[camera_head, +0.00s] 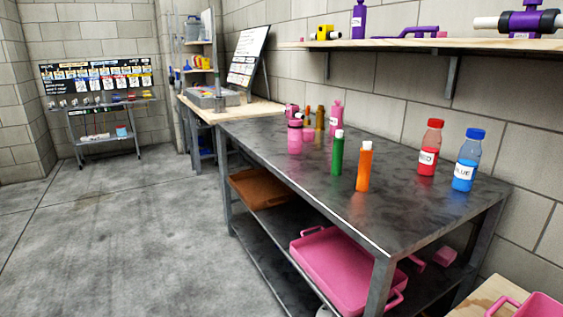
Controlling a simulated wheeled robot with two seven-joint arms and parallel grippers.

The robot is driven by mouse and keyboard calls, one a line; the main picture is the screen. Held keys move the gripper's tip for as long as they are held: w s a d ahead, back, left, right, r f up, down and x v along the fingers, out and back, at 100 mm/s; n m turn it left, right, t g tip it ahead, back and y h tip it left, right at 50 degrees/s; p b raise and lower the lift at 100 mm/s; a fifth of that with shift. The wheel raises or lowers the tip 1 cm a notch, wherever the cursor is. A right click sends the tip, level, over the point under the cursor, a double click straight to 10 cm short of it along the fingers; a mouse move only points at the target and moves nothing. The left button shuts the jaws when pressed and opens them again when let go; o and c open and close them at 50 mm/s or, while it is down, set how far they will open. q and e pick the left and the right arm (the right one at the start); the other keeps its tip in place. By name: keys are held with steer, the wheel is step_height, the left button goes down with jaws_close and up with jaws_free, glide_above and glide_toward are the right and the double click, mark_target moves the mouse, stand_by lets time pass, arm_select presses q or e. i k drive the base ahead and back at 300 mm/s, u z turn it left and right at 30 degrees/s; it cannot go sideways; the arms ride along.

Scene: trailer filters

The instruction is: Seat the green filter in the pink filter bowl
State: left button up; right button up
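The green filter (337,154) is a slim upright cylinder with a white top. It stands on the dark metal workbench (268,153), left of an orange filter. A pink filter bowl (295,139) seems to be the pink cup-like piece standing on the bench to the left of and behind the green filter, near its left edge. Other pink pieces stand farther back, so I cannot be sure which is the bowl. The inside of the bowl is too small to see. Neither of my grippers shows in this view.
The orange filter (364,166) stands close to the green one. A red bottle (430,150) and a blue bottle (466,162) stand at the bench's right. A pink tray (345,268) lies on the lower shelf. Open floor (120,240) extends at left.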

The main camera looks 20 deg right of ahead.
mark_target(296, 126)
steer(key=u, duration=0.6)
steer(key=i, duration=0.8)
steer(key=z, duration=0.4)
steer(key=i, duration=1.4)
steer(key=z, duration=1.1)
